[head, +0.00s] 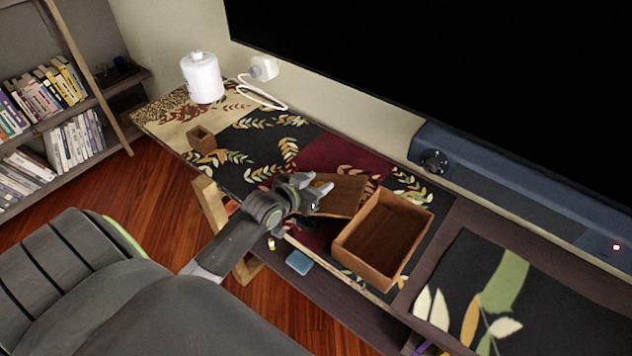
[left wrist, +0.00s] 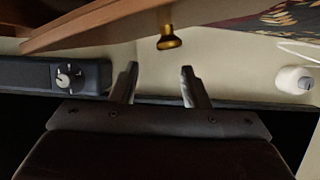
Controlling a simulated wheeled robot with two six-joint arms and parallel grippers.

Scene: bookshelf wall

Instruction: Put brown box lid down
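The brown box (head: 374,254) stands open and empty on the patterned runner, near the table's front edge. Its brown lid (head: 345,194) is just left of the box; I cannot tell whether it touches the rim. In the left wrist view the lid (left wrist: 95,22) shows nearly edge-on at the top, with a golden knob (left wrist: 169,39). My left gripper (head: 322,190) is over the lid's left part and hides some of it. In the left wrist view its fingers (left wrist: 159,74) are apart, with the knob beyond the tips and nothing between them. My right gripper is not in view.
A small wooden cube box (head: 202,140) and a white canister (head: 203,78) stand at the table's far left. A dark soundbar (head: 500,180) and a large black screen (head: 450,70) run along the back. A blue item (head: 299,263) lies below the front edge.

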